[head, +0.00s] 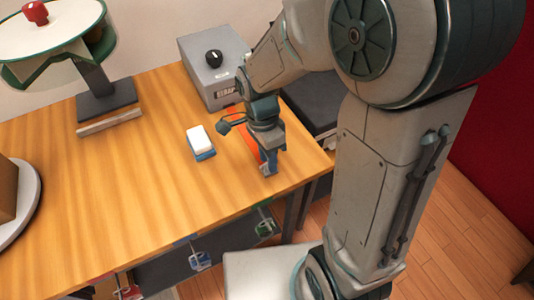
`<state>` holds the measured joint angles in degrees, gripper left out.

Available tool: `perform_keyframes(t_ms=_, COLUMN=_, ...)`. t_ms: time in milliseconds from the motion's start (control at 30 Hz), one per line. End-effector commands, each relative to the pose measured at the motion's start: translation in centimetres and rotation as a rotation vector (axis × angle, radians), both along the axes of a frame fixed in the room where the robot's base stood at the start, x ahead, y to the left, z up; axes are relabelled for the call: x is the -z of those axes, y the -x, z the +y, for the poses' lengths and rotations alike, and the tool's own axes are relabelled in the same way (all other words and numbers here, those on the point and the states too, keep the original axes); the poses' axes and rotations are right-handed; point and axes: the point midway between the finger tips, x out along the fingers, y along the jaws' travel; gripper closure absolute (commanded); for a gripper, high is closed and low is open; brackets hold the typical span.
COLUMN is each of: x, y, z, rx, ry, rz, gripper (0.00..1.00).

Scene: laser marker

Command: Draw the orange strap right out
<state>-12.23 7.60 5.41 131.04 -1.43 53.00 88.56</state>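An orange strap (251,144) shows as a narrow orange patch on the wooden table, near its right front part. My gripper (268,168) is over the strap's near end, by the table's front edge, pointing down. The wrist and fingers cover much of the strap. A small pale piece shows at the fingertips, but I cannot tell whether it belongs to the strap or to the gripper. Whether the fingers are open or closed on the strap is not clear.
A white and blue block (201,141) lies left of my gripper. A grey box with a black knob (214,66) stands behind. Green (265,224) and blue (199,259) pieces hang along the table's front. The table's middle (120,180) is clear.

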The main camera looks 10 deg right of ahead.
Motion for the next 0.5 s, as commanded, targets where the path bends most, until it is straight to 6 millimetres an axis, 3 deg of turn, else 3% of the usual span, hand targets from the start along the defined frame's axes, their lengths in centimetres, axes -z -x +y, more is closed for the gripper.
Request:
perform_keyframes(t_ms=267, x=-0.2, y=-0.2, z=0.1, rx=0.000, ry=-0.001, rz=-0.005, gripper=0.71)
perform_keyframes(t_ms=500, x=-3.7, y=-1.0, z=0.4, rx=-0.001, ry=-0.003, rz=-0.011, gripper=0.71)
